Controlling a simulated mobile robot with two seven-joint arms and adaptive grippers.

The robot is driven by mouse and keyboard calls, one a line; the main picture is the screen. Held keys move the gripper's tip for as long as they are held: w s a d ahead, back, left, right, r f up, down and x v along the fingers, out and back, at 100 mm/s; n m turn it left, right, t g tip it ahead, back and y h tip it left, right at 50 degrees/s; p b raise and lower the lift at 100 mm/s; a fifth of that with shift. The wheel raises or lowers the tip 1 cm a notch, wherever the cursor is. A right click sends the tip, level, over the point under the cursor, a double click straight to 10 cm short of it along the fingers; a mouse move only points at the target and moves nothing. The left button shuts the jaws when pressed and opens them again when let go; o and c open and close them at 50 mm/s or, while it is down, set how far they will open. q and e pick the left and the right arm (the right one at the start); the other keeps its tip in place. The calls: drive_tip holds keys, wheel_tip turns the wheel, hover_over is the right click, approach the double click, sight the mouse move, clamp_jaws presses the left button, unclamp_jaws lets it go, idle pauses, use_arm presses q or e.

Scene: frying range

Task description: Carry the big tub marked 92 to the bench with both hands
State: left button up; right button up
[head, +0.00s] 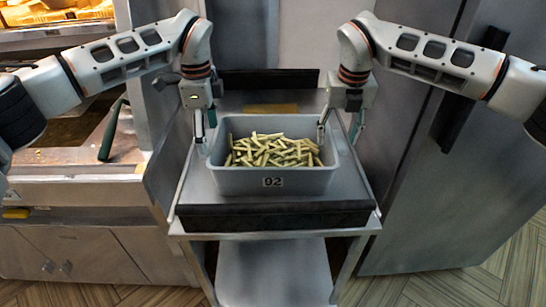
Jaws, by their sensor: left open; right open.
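The big grey tub (232,182) marked 92 stands upright on a metal stand in the middle of the head view. It is filled with cut fries (272,150). My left gripper (206,132) points down at the tub's left rim, and my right gripper (338,127) points down at its right rim. Both are open, with fingers close to the rim. I cannot tell whether they touch it.
The tub's stand (275,218) has a dark front edge and a lower shelf (273,270). A counter (80,180) with a green-handled tool (107,145) is at the left. A tall grey cabinet (440,190) stands close on the right. Wooden floor shows below.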

use_arm(q)
drive_tip(key=shift+f, duration=0.95)
use_arm(e)
drive_tip(key=shift+w+f, duration=0.15)
drive_tip(key=shift+f, duration=0.85)
use_arm(q)
drive_tip(key=c, duration=1)
use_arm(e)
drive_tip(key=c, duration=1)
use_arm(q)
drive_tip(key=c, duration=0.6)
use_arm(e)
clamp_jaws()
use_arm(q)
drive_tip(key=shift+c, duration=1.4)
use_arm(e)
drive_tip(key=shift+r, duration=0.1)
